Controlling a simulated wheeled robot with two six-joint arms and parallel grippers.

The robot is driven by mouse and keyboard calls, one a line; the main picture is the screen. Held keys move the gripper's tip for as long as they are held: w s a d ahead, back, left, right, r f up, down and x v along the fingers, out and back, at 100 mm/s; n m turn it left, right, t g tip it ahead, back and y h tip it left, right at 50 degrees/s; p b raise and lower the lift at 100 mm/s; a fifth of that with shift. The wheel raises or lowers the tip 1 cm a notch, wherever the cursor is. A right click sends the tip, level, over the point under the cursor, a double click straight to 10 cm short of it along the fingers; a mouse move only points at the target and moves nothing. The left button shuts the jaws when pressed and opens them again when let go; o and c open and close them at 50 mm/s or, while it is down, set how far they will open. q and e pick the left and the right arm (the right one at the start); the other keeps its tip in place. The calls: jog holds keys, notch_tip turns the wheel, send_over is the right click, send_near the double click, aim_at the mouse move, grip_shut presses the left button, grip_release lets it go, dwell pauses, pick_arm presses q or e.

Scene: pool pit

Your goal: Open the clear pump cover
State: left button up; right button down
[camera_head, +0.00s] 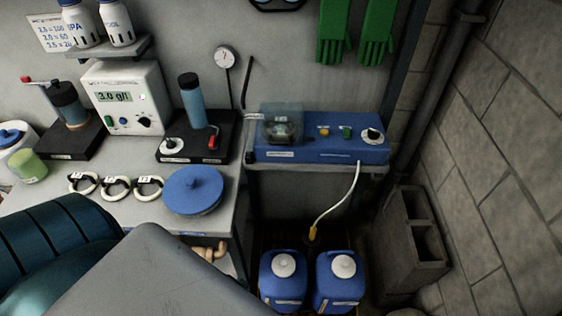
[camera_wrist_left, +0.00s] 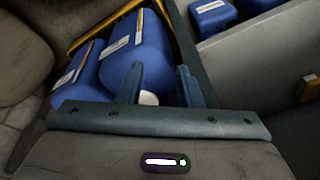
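The clear pump cover (camera_head: 281,124) is a smoky see-through box on the left end of the blue pump unit (camera_head: 335,151). It appears to be down over the pump head, which shows dimly through it. The unit sits on a wall shelf and has a yellow button, a green switch and a dark knob on its front. My left gripper (camera_wrist_left: 159,86) shows only in the left wrist view. Its two fingers are apart with nothing held between them, and the cover is not recognisable there. My right gripper is in neither view.
Two blue canisters (camera_head: 284,280) stand below the pump, with a white hose (camera_head: 338,200) hanging above them. A blue round lid (camera_head: 194,190) and test devices occupy the left bench. Concrete blocks (camera_head: 415,243) stand right. Green gloves (camera_head: 377,35) hang above.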

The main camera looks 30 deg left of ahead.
pick_arm(q)
jog(key=w+r+m+t+p, duration=0.1)
jog(key=w+r+t+p, duration=0.15)
jog(key=r, duration=1.05)
jog(key=w+r+m+t+p, duration=0.15)
jog(key=w+r, duration=0.25)
jog(key=r, duration=1)
jog(key=m+t+h, duration=0.5)
jog(key=m+t, duration=0.4)
jog(key=m, duration=0.7)
send_near(278, 144)
jog(key=b+x, duration=0.8)
jog(key=shift+f, duration=0.1)
jog(key=shift+w+d, duration=0.15)
jog(key=shift+w, duration=0.45)
jog(key=shift+f, duration=0.1)
grip_shut()
